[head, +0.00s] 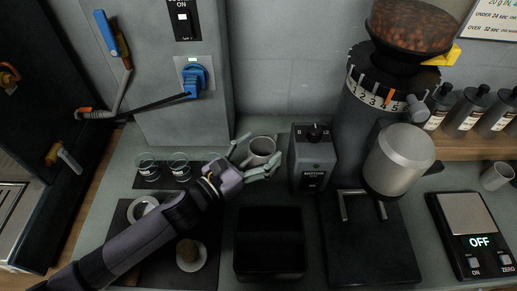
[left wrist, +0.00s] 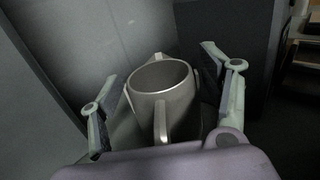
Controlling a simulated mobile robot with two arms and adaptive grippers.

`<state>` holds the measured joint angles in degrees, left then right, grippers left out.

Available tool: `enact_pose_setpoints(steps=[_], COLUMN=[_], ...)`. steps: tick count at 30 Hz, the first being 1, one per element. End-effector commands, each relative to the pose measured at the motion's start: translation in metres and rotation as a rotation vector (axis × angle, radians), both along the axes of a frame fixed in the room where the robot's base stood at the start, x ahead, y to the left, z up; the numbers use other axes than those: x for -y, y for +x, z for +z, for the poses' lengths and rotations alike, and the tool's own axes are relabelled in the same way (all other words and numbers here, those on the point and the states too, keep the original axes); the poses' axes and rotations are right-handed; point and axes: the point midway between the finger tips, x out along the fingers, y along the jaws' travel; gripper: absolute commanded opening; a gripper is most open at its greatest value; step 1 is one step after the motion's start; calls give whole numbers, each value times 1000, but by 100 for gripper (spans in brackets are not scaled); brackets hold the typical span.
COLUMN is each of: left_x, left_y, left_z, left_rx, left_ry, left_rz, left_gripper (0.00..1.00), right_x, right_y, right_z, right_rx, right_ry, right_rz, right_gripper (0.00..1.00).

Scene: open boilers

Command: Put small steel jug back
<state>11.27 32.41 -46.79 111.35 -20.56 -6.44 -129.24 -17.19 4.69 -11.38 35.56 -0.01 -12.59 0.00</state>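A small steel jug (head: 262,147) stands upright on the grey counter at the back, left of a dark box with a knob. It also shows in the middle of the left wrist view (left wrist: 165,98), empty inside, with its handle toward the camera. My left gripper (head: 258,153) is open around the jug, one finger on each side. In the left wrist view a gap shows between each finger and the jug wall. The jug's base is hidden. My right gripper is not in view.
The dark knobbed box (head: 313,156) stands close right of the jug. Several small glasses (head: 180,167) are left of my gripper. A grinder (head: 400,160), a scale (head: 470,232) and another steel cup (head: 496,176) are at the right. A black bin (head: 269,270) sits in front.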

Motion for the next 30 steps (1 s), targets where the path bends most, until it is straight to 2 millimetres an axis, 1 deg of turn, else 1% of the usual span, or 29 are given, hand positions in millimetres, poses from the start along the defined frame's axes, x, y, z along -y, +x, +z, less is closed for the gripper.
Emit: enact_pose_setpoints(steps=[8,11,14,17,21,24,27,30], left_x=[0,0,-7,-20,-43,-58,-69,-78], left_y=[0,0,-7,-20,-43,-57,-69,-76], left_z=[0,4,0,0,-2,-2,0,0], left_rx=[0,1,-3,-1,-4,-5,-4,-2], left_ry=[0,1,1,3,4,2,1,1], left_rz=[0,0,1,1,0,2,0,2], left_gripper=[75,75,75,75,75,75,75,75], right_x=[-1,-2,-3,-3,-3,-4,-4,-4], right_y=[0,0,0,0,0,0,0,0], right_z=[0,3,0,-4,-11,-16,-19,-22], right_rx=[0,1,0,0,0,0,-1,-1], right_ry=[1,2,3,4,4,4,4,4], right_rz=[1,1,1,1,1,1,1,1], right_gripper=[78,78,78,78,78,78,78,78])
